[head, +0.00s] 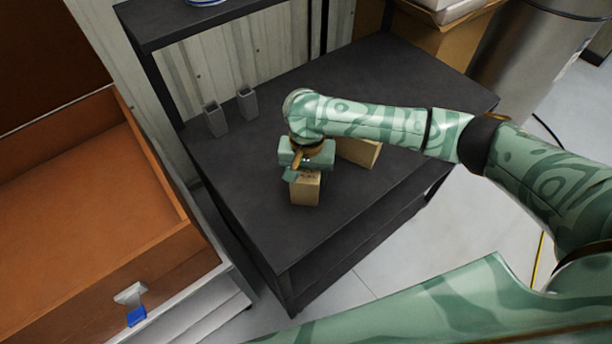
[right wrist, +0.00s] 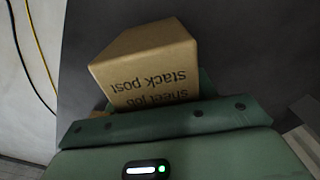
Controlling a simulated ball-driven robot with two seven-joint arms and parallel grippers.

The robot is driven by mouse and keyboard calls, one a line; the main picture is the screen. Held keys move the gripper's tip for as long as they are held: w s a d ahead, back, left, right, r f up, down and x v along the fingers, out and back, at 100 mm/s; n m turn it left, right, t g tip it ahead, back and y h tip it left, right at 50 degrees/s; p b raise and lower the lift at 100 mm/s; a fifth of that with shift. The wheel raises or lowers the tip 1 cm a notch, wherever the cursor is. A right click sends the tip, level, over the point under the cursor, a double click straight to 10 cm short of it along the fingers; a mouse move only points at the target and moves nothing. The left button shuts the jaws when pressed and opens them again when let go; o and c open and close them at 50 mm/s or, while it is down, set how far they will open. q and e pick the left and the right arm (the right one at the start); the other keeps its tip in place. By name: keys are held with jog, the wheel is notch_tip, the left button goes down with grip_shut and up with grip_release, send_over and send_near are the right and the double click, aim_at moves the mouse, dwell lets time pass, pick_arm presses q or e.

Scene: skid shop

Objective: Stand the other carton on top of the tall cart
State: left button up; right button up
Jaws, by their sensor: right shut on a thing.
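My right gripper (head: 306,165) reaches down over a dark tabletop (head: 260,240) and is shut on a small tan carton (head: 305,190). In the right wrist view the carton (right wrist: 145,65) stands out past the jaws, with "stack post" printed on it upside down. I cannot tell whether it touches the top. A second tan carton (head: 360,152) sits on the same top, just right of the gripper and partly hidden by my right arm. My left gripper is out of view. Nothing shown is plainly marked as the tall cart.
Two grey upright holders (head: 216,120) stand at the tabletop's back left. A dark raised shelf (head: 170,22) rises behind them. An orange open box (head: 80,215) fills the left. A steel cylinder (head: 535,60) and a cardboard box (head: 440,38) stand beyond the far right. The tabletop's front is clear.

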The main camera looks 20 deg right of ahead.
jog(key=shift+r, duration=0.15)
jog(key=shift+p, duration=0.35)
jog(key=o, duration=1.3)
notch_tip(320, 180, up, 12)
jog(key=p, duration=0.6)
